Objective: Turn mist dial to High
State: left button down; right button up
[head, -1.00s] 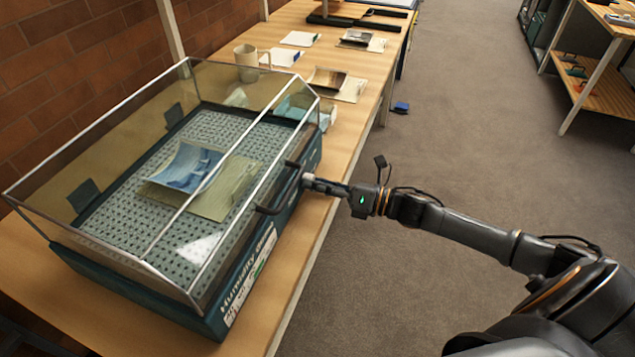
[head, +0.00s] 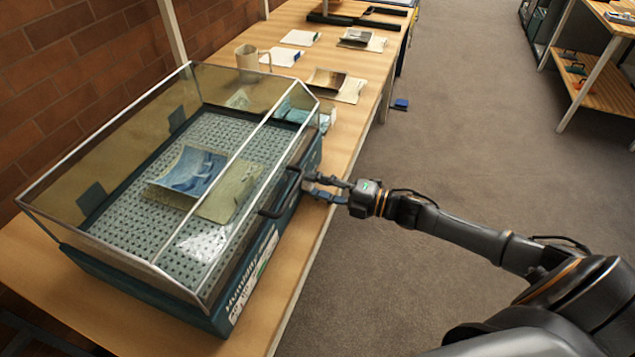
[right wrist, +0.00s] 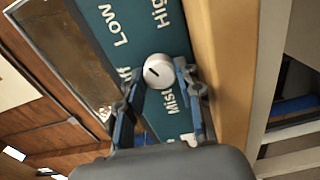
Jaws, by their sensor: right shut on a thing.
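The white round mist dial (right wrist: 158,71) sits on the teal front panel (right wrist: 165,120) of a clear-lidded humidity chamber. A dark pointer line on the dial slants toward the upper left of the right wrist view. "Low" (right wrist: 120,28) and "High" (right wrist: 162,12) are printed above it; "Mist" is below, and a label on the left is partly covered by a finger. My right gripper (right wrist: 155,78) is shut on the dial, with one finger on each side. In the head view my right gripper (head: 309,183) is at the chamber's front side, beside its dark handle (head: 280,195). My left gripper is out of view.
The chamber's closed glass lid (head: 115,165) covers a blue print (head: 190,170) on a perforated tray. A mug (head: 246,57) and several prints lie farther along the wooden table (head: 150,335).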

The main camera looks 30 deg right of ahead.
jog(key=m+p, duration=0.2)
jog(key=m, duration=0.4)
jog(key=shift+r, duration=0.1)
jog(key=m+p, duration=0.1)
jog(key=m, duration=0.3)
jog(key=shift+m, duration=0.4)
jog(key=o, duration=1.1)
jog(key=shift+d, duration=0.1)
jog(key=shift+o, duration=0.2)
jog(key=shift+s, duration=0.1)
jog(key=v, duration=1.2)
